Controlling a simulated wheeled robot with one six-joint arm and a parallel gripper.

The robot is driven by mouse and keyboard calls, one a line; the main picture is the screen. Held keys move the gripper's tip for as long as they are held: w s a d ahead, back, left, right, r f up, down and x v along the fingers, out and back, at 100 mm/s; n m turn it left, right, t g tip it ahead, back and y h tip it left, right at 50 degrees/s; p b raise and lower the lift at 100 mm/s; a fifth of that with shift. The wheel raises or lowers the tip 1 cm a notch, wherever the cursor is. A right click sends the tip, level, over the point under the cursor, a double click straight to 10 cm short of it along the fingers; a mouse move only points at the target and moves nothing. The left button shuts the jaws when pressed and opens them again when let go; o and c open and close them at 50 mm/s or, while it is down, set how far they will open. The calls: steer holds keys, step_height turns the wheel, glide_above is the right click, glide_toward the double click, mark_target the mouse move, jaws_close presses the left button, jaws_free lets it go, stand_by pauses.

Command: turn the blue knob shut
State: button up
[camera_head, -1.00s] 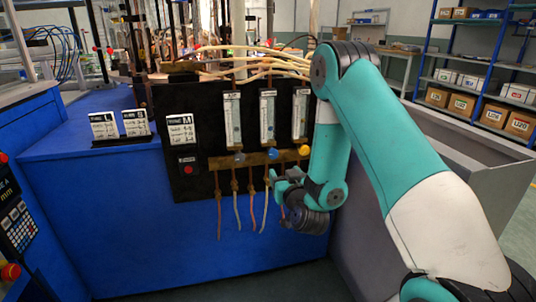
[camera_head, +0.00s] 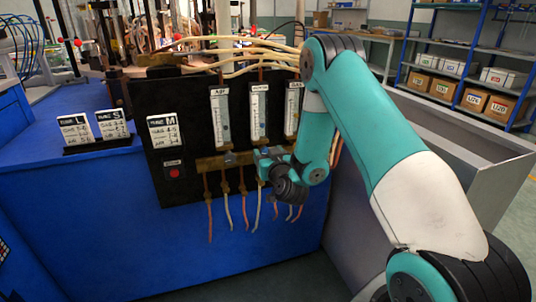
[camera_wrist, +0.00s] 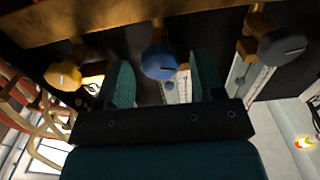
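The round blue knob (camera_wrist: 158,62) is on the brass bar in the wrist view, between a yellow knob (camera_wrist: 63,76) on the left and a grey-blue knob (camera_wrist: 283,47) on the right. My gripper (camera_wrist: 163,82) is open, its two teal fingers on either side of the blue knob. Thin gaps show between the knob and the fingers, so it does not look gripped. In the head view my gripper (camera_head: 269,158) is at the bar under the middle flow meter and hides the blue knob. The grey-blue knob (camera_head: 230,158) shows to its left there.
The black panel (camera_head: 188,98) carries upright flow meters (camera_head: 258,112) above the brass bar (camera_head: 210,163). Several thin hoses (camera_head: 227,205) hang below. A red button (camera_head: 174,173) and label cards (camera_head: 75,130) are on the left. A grey bin wall (camera_head: 430,185) stands right of the panel.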

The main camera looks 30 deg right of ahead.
steer(key=shift+a, duration=0.15)
steer(key=c, duration=0.8)
steer(key=shift+f+m, duration=0.1)
steer(key=shift+m, duration=0.3)
steer(key=shift+s+d+f+m+b, duration=0.1)
steer(key=shift+m+b, duration=0.9)
steer(key=shift+m, duration=2.35)
steer(key=shift+d+f+m+b, duration=0.1)
steer(key=shift+m+b, duration=0.9)
steer(key=shift+m, duration=2.65)
steer(key=o, duration=0.9)
steer(key=shift+r, duration=0.1)
